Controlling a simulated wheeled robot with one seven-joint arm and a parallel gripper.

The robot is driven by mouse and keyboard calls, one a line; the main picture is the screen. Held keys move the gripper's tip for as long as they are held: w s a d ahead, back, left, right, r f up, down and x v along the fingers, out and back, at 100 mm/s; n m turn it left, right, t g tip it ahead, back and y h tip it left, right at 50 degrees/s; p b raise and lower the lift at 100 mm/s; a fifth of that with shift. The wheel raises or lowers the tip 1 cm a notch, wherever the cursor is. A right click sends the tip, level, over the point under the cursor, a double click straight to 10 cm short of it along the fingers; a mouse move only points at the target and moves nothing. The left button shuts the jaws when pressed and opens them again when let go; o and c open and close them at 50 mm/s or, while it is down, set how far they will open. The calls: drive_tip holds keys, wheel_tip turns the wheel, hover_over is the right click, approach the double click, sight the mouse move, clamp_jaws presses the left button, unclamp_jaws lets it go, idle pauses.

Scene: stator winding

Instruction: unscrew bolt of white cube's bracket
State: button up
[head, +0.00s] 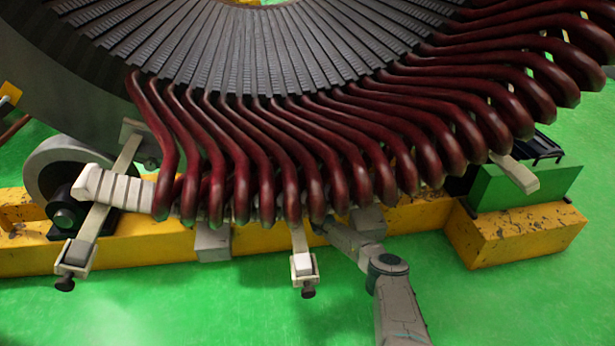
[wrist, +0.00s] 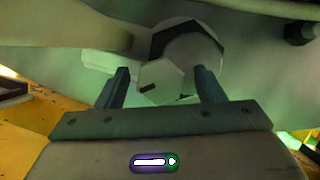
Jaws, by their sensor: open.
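In the head view a pale bracket (head: 298,238) comes out from under the red coils, with a white cube (head: 303,263) and a dark bolt (head: 308,288) at its lower end. My gripper's tips are hidden behind the coils there. In the wrist view my gripper (wrist: 162,87) is open, with a pale, faceted bolt-like head (wrist: 165,82) between its fingers. Gaps show at the fingers; contact cannot be told. Which bracket this belongs to is unclear.
Red coils (head: 330,150) of the stator overhang the work area. A yellow beam (head: 130,240) runs below, with grey blocks (head: 212,241) beside it. A green box (head: 530,187) is at the right. The green floor in front is mostly clear. Another dark bolt (wrist: 300,33) shows in the wrist view.

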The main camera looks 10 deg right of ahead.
drive_tip(key=c, duration=1)
drive_tip(key=shift+o, duration=0.2)
drive_tip(key=shift+r+n+p, duration=0.15)
drive_tip(key=shift+n+p, duration=0.3)
drive_tip(key=shift+n, duration=0.05)
drive_tip(key=n+y+p, duration=0.1)
drive_tip(key=n+y, duration=0.1)
drive_tip(key=shift+r+n+g+p, duration=0.1)
drive_tip(key=shift+n+g+p, duration=0.2)
drive_tip(key=shift+g+p, duration=0.1)
drive_tip(key=shift+n+g+y+p, duration=0.35)
drive_tip(key=shift+n+p, duration=0.3)
drive_tip(key=shift+n, duration=0.5)
drive_tip(key=shift+n+g+y+p, duration=0.35)
drive_tip(key=shift+n+p, duration=0.3)
drive_tip(key=shift+n, duration=0.5)
drive_tip(key=shift+d+f, duration=0.1)
drive_tip(key=shift+f, duration=0.15)
drive_tip(key=o, duration=1)
drive_tip(key=shift+c, duration=0.2)
